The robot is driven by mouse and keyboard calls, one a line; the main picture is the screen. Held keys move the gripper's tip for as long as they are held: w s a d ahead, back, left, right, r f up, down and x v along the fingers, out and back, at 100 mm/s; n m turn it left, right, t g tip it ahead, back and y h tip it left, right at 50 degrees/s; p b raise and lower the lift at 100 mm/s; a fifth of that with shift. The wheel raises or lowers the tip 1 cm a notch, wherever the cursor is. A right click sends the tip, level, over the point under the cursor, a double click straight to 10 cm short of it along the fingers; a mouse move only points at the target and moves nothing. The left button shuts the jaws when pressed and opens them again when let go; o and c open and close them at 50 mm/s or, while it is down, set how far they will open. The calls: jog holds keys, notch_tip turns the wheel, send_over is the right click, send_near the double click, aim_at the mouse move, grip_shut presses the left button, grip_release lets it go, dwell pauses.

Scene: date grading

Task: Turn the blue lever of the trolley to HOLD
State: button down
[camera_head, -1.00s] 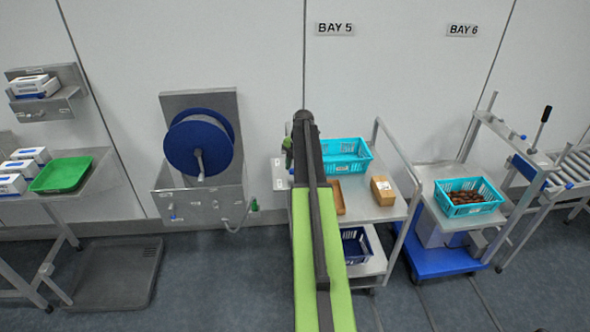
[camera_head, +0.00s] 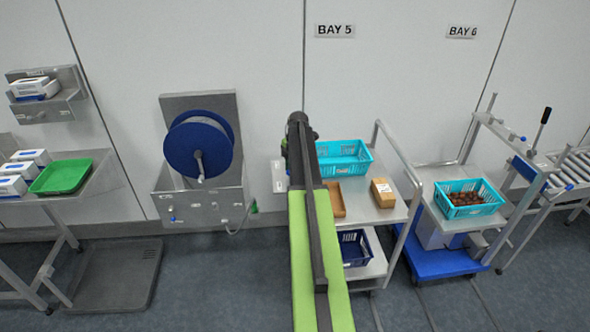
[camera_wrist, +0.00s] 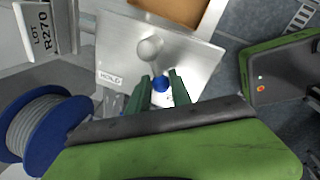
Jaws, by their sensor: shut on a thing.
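In the wrist view, the blue knob of the lever (camera_wrist: 161,84) sits between the green fingers of my gripper (camera_wrist: 162,79), which are shut on it. A rounded grey part (camera_wrist: 150,48) stands on the pale metal plate just beyond the knob. A HOLD label (camera_wrist: 110,78) is on the plate to the left of the knob, apart from it. Any other label on the plate is not visible. In the head view, the trolley (camera_head: 385,213) stands under the BAY 5 sign, and my arm covers its left part. The lever cannot be made out there.
The trolley carries a turquoise crate (camera_head: 362,158), a cardboard box (camera_head: 382,193) and a dark blue crate (camera_head: 356,247) below. A wall-mounted blue reel (camera_head: 180,150) is to the left. A second trolley with a blue base (camera_head: 447,262) stands to the right.

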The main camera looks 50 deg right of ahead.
jog(key=m, duration=0.1)
jog(key=w+m, duration=0.1)
jog(key=m, duration=0.1)
jog(key=shift+w+a, duration=0.1)
jog(key=shift+w, duration=0.2)
jog(key=m, duration=0.1)
jog(key=w+m+h, duration=0.1)
jog(key=shift+w+d+m, duration=0.1)
jog(key=shift+d+m, duration=0.15)
jog(key=shift+m, duration=0.05)
jog(key=m, duration=0.1)
jog(key=w+d+m, duration=0.1)
jog(key=m, duration=0.1)
jog(key=w+m+g, duration=0.1)
jog(key=m, duration=0.1)
jog(key=shift+d+h, duration=0.3)
jog(key=m, duration=0.1)
jog(key=d+m, duration=0.1)
jog(key=m, duration=0.1)
jog(key=m+g, duration=0.1)
jog(key=shift+w+d, duration=0.3)
jog(key=shift+w, duration=0.05)
jog(key=shift+d+m, duration=0.2)
jog(key=shift+m, duration=0.45)
jog(key=shift+d+m, duration=0.2)
jog(key=shift+m, duration=0.45)
jog(key=shift+d+r, duration=0.1)
jog(key=shift+d, duration=0.05)
